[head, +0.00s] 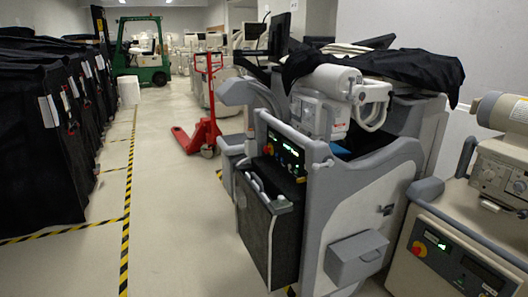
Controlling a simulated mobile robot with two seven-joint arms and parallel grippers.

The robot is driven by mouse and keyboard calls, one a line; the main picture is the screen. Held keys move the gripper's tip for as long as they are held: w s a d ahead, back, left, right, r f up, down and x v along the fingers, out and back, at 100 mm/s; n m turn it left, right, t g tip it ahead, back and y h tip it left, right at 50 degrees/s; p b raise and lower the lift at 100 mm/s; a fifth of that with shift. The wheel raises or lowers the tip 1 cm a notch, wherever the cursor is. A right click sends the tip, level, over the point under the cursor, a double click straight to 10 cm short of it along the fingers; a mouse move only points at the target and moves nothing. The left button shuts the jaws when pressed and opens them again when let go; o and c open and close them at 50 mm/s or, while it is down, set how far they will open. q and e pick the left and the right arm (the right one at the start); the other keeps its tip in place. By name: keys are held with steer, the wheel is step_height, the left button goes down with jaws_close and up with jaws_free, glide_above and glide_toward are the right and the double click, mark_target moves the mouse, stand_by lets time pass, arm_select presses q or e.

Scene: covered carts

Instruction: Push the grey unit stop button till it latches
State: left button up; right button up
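The grey unit (385,195) is a bulky medical cart in the middle right of the head view, partly draped with a black cover. A small red stop button (268,149) on a yellow base sits at the left end of its dark front panel (287,153). Whether the button is in or out is too small to tell. Green lit displays show on the same panel. Neither of my grippers is in view, and nothing is seen touching the button.
A beige unit (455,225) at the right has its own red button (419,249). A red pallet jack (206,105) stands behind the grey unit, with a green forklift (142,50) farther back. Black-covered carts (45,130) line the left. The aisle floor (175,215) between is clear.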

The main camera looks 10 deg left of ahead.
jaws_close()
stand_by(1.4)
